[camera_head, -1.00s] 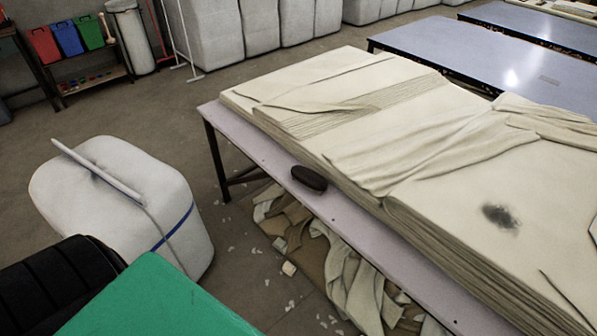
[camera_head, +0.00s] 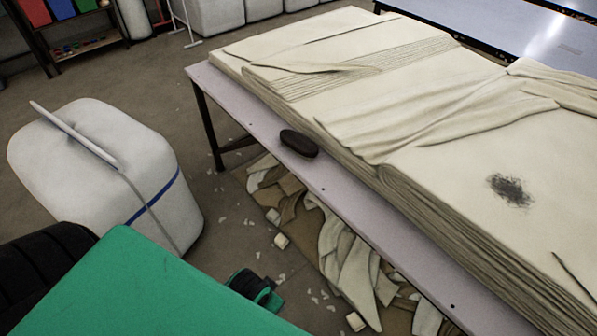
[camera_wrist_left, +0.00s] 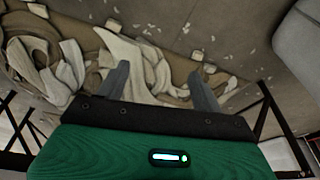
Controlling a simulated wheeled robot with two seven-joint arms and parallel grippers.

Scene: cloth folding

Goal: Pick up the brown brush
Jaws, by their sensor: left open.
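The dark brown brush (camera_head: 299,143) lies on the bare front strip of the table (camera_head: 325,190), beside the stacked cloth, in the head view. In the left wrist view my left gripper (camera_wrist_left: 160,82) is open and empty, with its two fingers apart above the floor scraps. The brush is not visible in the left wrist view. My right gripper is not in view.
Thick stacks of cream cloth (camera_head: 400,110) cover most of the table; a dark stain (camera_head: 510,189) marks the top at right. A white bale (camera_head: 95,165) stands on the floor at left. Cloth scraps (camera_head: 345,262) lie under the table. A blue-topped table (camera_head: 470,40) stands behind.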

